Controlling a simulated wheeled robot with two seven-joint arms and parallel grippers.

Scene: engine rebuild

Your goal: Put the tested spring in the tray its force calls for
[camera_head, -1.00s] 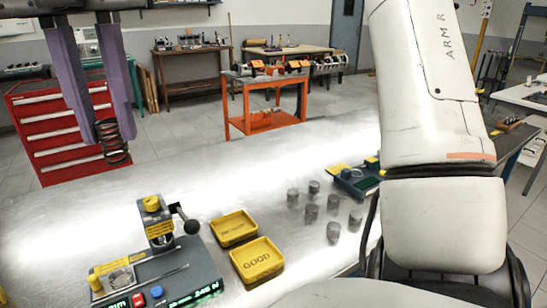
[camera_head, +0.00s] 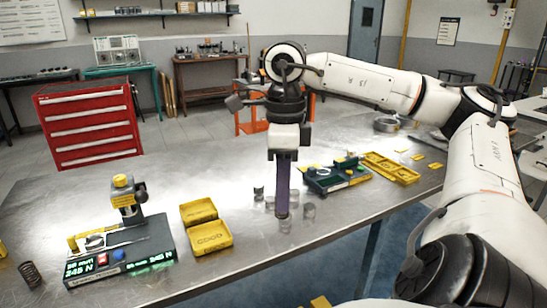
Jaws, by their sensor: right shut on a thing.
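A dark coil spring (camera_head: 29,272) is on the table at the far left, beside the tester (camera_head: 120,248). The tester's green display reads 245 N. Two yellow trays stand right of it: the front tray (camera_head: 229,246) is marked GOOD, and the rear tray (camera_head: 186,222) has a label too small to read. My right gripper (camera_head: 283,214) points straight down among grey cylinders, its purple fingers close together. It appears shut on one of the grey cylinders, mostly hidden by the fingers. My left gripper is out of view.
Grey cylinders (camera_head: 309,211) stand around my right gripper. A green-grey fixture (camera_head: 336,180) and a yellow compartment tray (camera_head: 390,168) lie to the right, with a metal ring (camera_head: 386,125) behind. The table between the tester and the back edge is clear.

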